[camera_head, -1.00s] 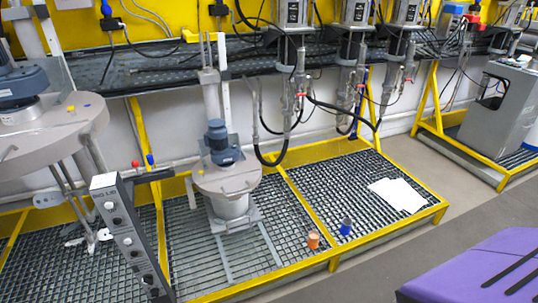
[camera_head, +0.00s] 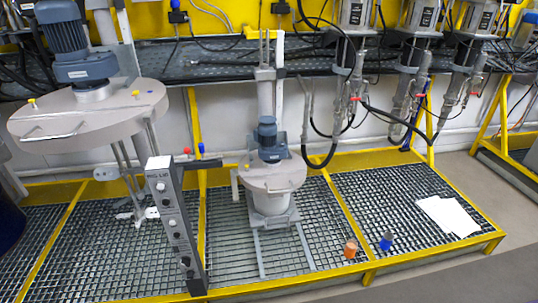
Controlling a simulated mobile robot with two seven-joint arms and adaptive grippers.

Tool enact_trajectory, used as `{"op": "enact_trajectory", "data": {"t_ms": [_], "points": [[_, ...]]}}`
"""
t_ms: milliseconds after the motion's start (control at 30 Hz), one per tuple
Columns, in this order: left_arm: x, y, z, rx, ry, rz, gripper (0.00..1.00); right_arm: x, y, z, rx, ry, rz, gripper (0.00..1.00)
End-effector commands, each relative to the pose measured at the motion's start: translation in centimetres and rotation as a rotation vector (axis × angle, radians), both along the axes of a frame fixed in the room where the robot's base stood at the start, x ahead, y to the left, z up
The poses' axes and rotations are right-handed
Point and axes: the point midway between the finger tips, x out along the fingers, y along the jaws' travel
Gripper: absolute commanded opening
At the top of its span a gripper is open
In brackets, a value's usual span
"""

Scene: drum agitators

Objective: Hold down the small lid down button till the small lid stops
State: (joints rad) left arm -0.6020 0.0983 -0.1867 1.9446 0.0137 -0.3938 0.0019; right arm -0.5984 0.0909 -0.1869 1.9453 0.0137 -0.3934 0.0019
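The grey control post (camera_head: 176,225) stands on the grating left of centre, with a "BIG LID" label near its top and several small round buttons down its face. The lower labels are too small to read, so I cannot tell which button is the small lid down button. The small lid (camera_head: 270,181) is a grey disc with a blue motor (camera_head: 268,140) on top. It sits over a pale cylinder (camera_head: 270,203); whether it touches the cylinder's rim cannot be told. Neither of my grippers is in view.
The big lid (camera_head: 90,118), with a large blue motor, hangs raised at the left above stirring rods. An orange cup (camera_head: 350,249), a blue cup (camera_head: 386,241) and white sheets (camera_head: 448,217) lie on the yellow-framed grating. A dark blue object (camera_head: 10,222) shows at the left edge.

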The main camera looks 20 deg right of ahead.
Motion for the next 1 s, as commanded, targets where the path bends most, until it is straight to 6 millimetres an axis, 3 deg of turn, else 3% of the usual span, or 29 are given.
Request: {"op": "enact_trajectory", "data": {"t_ms": [300,1000], "points": [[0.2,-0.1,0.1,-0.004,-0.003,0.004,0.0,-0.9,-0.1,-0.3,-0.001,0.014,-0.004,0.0],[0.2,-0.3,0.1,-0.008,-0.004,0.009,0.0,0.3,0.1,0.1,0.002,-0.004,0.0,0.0]]}}
